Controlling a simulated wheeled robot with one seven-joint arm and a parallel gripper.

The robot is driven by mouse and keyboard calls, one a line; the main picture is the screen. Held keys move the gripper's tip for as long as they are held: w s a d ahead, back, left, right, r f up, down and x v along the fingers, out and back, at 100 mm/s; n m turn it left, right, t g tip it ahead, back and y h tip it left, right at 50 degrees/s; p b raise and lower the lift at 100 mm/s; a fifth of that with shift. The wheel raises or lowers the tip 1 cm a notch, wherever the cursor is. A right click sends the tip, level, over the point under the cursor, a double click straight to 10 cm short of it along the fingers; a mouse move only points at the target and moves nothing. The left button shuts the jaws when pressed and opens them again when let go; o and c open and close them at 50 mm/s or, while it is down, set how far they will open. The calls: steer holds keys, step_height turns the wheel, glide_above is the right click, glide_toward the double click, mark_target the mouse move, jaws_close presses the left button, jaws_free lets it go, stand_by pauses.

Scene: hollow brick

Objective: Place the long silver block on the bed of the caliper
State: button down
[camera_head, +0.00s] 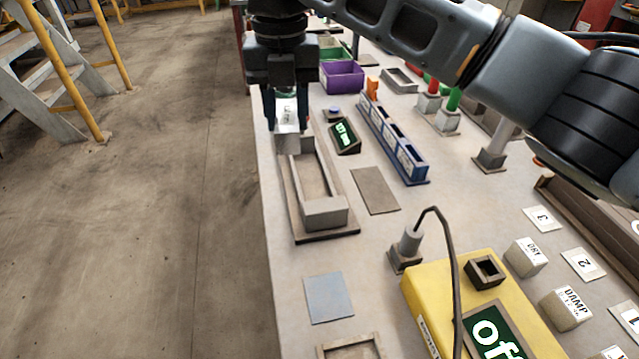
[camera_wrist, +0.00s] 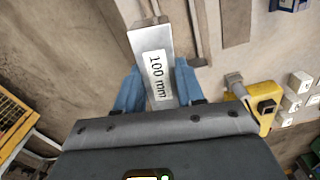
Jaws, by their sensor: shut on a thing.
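The long silver block (camera_wrist: 153,50) carries a white "100 mm" label in the wrist view. My gripper (camera_head: 287,110) is shut on it, with a blue finger on each side. In the head view the block (camera_head: 287,139) shows between the fingers, over the far end of the caliper. The caliper (camera_head: 325,214) is a brown-grey base with a raised jaw block at its near end and a long recessed bed. The block hides part of the caliper's far end. I cannot tell whether the block touches the caliper.
A green display (camera_head: 344,136) stands right of the caliper, with a blue slotted rack (camera_head: 394,140) beyond it. A purple bin (camera_head: 342,77) is behind. A flat brown plate (camera_head: 375,190) lies to the right. A yellow box (camera_head: 430,290) is at the front. The table's left edge is close to the caliper.

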steer(key=s+a+n, duration=0.2)
steer(key=s+a, duration=0.1)
steer(key=a, duration=0.4)
steer(key=w+d+f, duration=0.1)
steer(key=d+f, duration=0.1)
steer(key=d, duration=0.1)
steer(key=w+d+f, duration=0.1)
steer(key=d+f, duration=0.2)
steer(key=d, duration=0.1)
steer(key=w+d+f+p, duration=0.1)
steer(key=d+f, duration=0.1)
steer(key=d, duration=0.2)
steer(key=shift+w+f, duration=0.1)
steer(key=shift+f, duration=0.1)
steer(key=shift+f+p, duration=0.3)
steer(key=shift+f, duration=1.75)
steer(key=shift+f, duration=0.1)
steer(key=c, duration=0.7)
jaws_free()
step_height(320, 180, up, 12)
steer(key=shift+b, duration=0.45)
